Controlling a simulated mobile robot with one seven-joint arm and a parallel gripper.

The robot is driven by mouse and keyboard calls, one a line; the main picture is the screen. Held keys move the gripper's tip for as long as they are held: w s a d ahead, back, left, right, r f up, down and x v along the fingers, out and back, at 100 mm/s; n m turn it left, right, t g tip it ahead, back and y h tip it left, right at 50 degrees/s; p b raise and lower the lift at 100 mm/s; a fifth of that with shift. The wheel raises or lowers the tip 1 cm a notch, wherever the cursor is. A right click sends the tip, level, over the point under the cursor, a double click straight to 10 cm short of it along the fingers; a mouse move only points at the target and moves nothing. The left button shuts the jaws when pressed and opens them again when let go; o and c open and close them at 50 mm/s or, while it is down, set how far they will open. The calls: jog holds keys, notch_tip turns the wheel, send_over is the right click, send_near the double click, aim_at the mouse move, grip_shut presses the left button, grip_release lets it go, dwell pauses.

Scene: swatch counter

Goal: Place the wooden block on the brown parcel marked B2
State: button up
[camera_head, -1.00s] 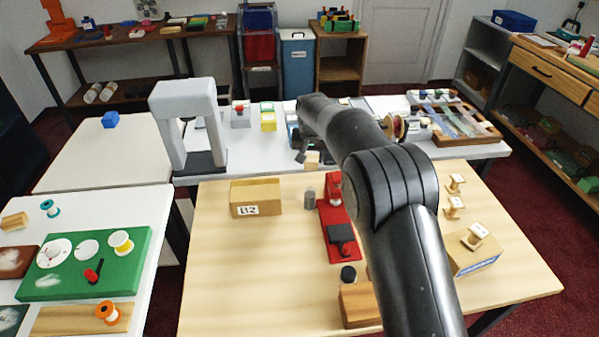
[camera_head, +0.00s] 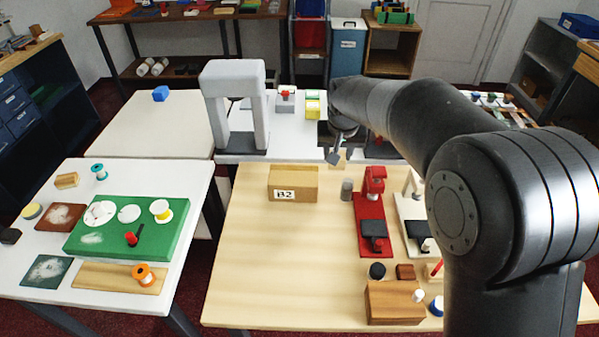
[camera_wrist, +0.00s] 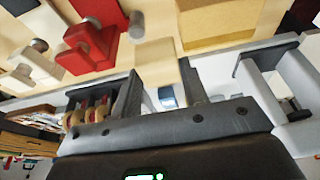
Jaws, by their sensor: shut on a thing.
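My gripper (camera_head: 335,152) is shut on a small light wooden block (camera_head: 337,160), held beyond the back edge of the wooden table. In the wrist view the block (camera_wrist: 155,54) sits between my two fingertips (camera_wrist: 158,76). The brown parcel (camera_head: 307,184), with a white label reading B2 on its front, lies on the table, nearer to the head camera and left of my gripper. It also shows at the top of the wrist view (camera_wrist: 222,22). My gripper and block are apart from it.
A grey metal cylinder (camera_head: 347,190) and a red stamping press (camera_head: 371,205) stand right of the parcel. A grey arch (camera_head: 235,105) stands on the white table behind. The wooden table's left front (camera_head: 270,265) is clear. My arm hides much of the right side.

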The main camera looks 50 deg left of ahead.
jog(key=s+a+f, duration=0.1)
jog(key=a, duration=0.1)
jog(key=s+a+f, duration=0.1)
jog(key=a+f, duration=0.1)
jog(key=a, duration=0.1)
jog(key=s+a+f, duration=0.2)
jog(key=a, duration=0.1)
jog(key=shift+f, duration=2.25)
jog(key=o, duration=1)
jog(key=shift+f, duration=0.15)
jog(key=shift+c, duration=0.2)
jog(key=v, duration=1.2)
jog(key=shift+r, duration=0.2)
